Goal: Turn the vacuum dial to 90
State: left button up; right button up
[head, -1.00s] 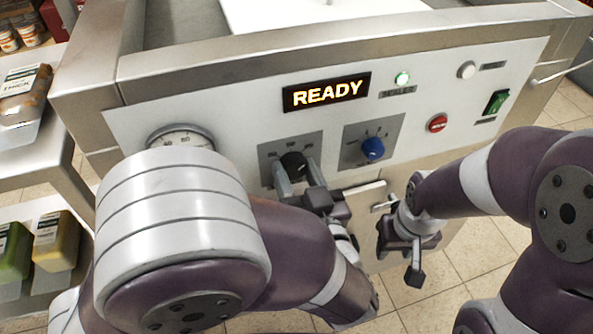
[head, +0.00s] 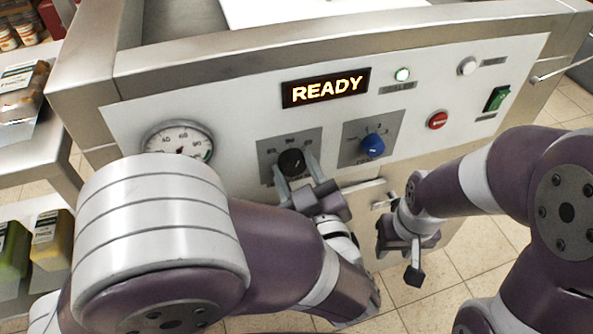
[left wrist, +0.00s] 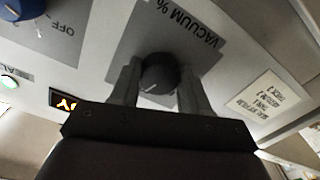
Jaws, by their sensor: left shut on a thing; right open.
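The vacuum dial (head: 291,161) is a black round knob on a grey plate on the machine's sloping front panel. It also shows in the left wrist view (left wrist: 160,72), beside the upside-down "VACUUM %" label, with a white pointer line towards the lower left. My left gripper (head: 291,170) is shut on the dial, one finger on each side; the fingers show in the left wrist view (left wrist: 160,88). Scale numbers around the dial are too small or covered to read. My right gripper (head: 412,258) is open and empty, in front of the panel's lower part.
A blue knob (head: 372,146) sits right of the dial. Further right are a red button (head: 437,120) and a green switch (head: 497,98). The display (head: 326,88) reads READY, with a lit green lamp (head: 403,74). A round gauge (head: 180,139) is partly behind my left arm.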

pick_arm(q)
jog(key=shift+n+b, duration=0.7)
jog(key=shift+n, duration=1.3)
jog(key=o, duration=1.1)
jog(key=shift+c, duration=0.2)
jog(key=p+v, duration=0.1)
jog(key=v, duration=1.1)
jog(key=shift+s, duration=0.35)
jog(key=shift+d, duration=0.15)
